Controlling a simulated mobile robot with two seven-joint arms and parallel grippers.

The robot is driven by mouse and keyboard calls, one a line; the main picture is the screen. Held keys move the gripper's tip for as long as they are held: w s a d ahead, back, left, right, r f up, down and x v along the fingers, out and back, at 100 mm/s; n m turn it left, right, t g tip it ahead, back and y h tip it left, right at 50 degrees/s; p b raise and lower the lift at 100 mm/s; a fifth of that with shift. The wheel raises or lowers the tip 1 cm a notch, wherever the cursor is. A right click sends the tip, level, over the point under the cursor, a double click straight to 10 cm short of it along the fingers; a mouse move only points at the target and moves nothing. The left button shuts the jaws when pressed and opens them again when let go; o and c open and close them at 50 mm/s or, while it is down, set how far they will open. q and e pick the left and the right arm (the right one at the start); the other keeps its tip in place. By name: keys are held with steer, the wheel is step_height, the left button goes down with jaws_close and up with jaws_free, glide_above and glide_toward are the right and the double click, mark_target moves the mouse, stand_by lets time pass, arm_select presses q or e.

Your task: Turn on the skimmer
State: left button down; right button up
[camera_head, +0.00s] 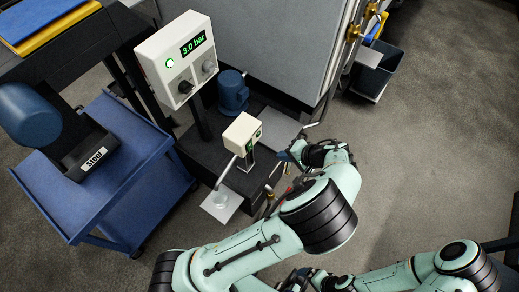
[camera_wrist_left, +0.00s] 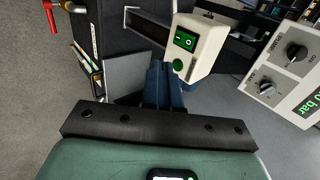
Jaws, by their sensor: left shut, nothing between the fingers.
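My left gripper (camera_head: 284,155) is shut and empty, to the right of the skimmer in the head view. Its fingers (camera_wrist_left: 160,76) point toward the box from the left, apparently apart from the switch. My right gripper (camera_head: 301,278) is partly hidden at the bottom edge.
A cream panel (camera_head: 178,61) reading 3.0 bar, with a green light and knobs, stands behind the skimmer. A blue cart (camera_head: 100,205) with a STEEL bin is at left. A grey cabinet (camera_head: 270,45) stands behind.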

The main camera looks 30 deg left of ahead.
mark_target(250, 146)
arm_select(q)
steer(key=shift+a, duration=0.1)
steer(key=a+r+x, duration=0.1)
steer(key=a+x, duration=0.1)
steer(key=x, duration=1.1)
steer(key=shift+r, duration=0.4)
steer(key=shift+w+d, duration=0.1)
steer(key=shift+a+f, duration=0.1)
steer(key=shift+a, duration=0.15)
